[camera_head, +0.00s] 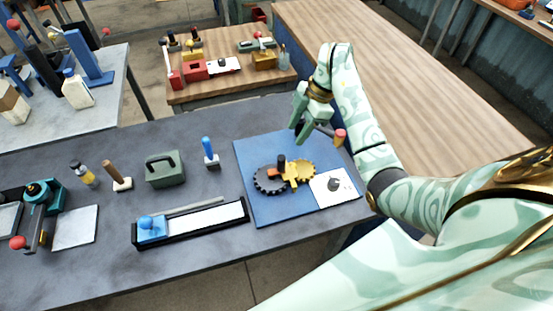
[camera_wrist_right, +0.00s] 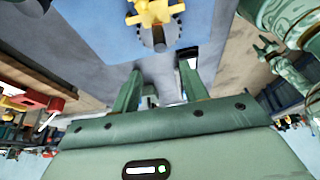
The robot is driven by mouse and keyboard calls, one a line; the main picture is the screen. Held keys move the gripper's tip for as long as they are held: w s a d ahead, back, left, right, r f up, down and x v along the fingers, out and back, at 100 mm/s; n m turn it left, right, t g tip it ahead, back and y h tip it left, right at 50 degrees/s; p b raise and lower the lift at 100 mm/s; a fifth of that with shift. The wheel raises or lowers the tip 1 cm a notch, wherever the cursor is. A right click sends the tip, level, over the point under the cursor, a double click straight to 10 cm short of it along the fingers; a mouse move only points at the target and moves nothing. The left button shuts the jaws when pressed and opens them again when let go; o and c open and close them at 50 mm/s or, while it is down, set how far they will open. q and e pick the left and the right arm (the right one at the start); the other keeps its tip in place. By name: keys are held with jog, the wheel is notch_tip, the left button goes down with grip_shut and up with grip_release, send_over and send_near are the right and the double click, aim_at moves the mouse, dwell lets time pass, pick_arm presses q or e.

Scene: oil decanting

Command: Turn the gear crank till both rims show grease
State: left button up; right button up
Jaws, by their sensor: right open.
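A gear set stands on a blue mat (camera_head: 250,147) at the right of the grey bench, with a dark gear (camera_head: 268,182) beside a yellow gear (camera_head: 304,172). A yellow bracket (camera_head: 291,178) and a dark upright knob (camera_head: 282,161) are at their middle. I cannot tell which part is the crank, or whether the rims carry grease. My right gripper (camera_head: 308,128) is open above the mat's far right part, apart from the gears. In the right wrist view, nothing shows between its fingers (camera_wrist_right: 160,82), and the yellow gear (camera_wrist_right: 152,12) is ahead.
A red-orange knob (camera_head: 340,137) on a dark rod is close beside my right gripper. A white card (camera_head: 345,191) with a dark piece lies right of the gears. Left are a blue-handled tool (camera_head: 208,147), a long black tray (camera_head: 243,220) and a green box (camera_head: 163,170).

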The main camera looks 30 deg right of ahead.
aim_at(282, 158)
jog(key=b+x, duration=0.2)
jog(key=x, duration=1.1)
jog(key=shift+a+f+b, duration=0.1)
jog(key=shift+f+b, duration=0.2)
jog(key=shift+b, duration=0.05)
grip_shut()
